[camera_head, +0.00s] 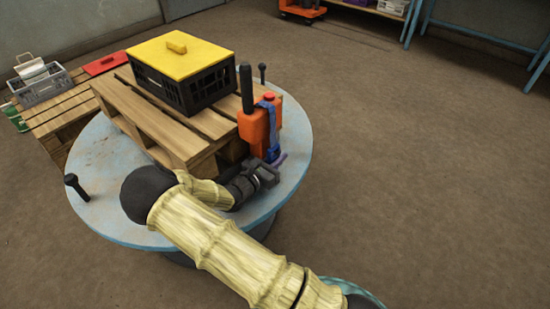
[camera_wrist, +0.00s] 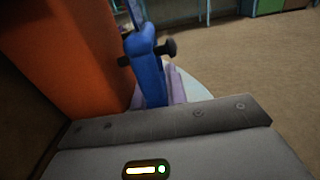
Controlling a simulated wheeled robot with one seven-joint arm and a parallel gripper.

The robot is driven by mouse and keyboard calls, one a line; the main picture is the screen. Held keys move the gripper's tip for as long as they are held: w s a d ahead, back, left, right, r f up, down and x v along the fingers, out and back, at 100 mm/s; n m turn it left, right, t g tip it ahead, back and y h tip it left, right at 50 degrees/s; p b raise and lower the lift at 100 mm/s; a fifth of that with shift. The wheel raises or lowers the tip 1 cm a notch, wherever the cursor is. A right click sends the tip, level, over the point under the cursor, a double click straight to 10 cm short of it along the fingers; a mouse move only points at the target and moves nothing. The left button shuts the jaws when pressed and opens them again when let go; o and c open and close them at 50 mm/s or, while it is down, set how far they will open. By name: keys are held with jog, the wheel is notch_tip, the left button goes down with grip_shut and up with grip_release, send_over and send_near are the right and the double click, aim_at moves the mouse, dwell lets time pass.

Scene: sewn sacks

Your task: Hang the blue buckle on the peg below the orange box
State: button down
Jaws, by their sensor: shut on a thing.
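The orange box (camera_head: 262,128) stands upright at the right side of the wooden pallet on the round table; its side also fills the left of the wrist view (camera_wrist: 85,45). A blue strap runs down its front, and the blue buckle (camera_wrist: 150,72) is at the lower end. My gripper (camera_head: 277,161), with lilac fingers, is shut on the buckle low beside the box. In the wrist view a black peg (camera_wrist: 168,48) shows on both sides of the blue buckle; I cannot tell whether it passes through it. The buckle's lower end is hidden between my fingers.
A black crate with a yellow lid (camera_head: 180,65) sits on the pallet (camera_head: 160,125). Black posts stand at the left (camera_head: 75,187) and back (camera_head: 262,73) of the light blue table (camera_head: 95,165). Another pallet with a grey basket (camera_head: 42,85) is at left. The floor on the right is clear.

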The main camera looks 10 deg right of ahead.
jog(key=c, duration=1.3)
grip_release()
jog(key=shift+r, duration=0.1)
jog(key=shift+w+a, duration=0.1)
jog(key=p+v, duration=0.4)
jog(key=v, duration=1.2)
jog(key=shift+s+a, duration=0.1)
jog(key=shift+s, duration=0.2)
jog(key=shift+s+a, duration=0.35)
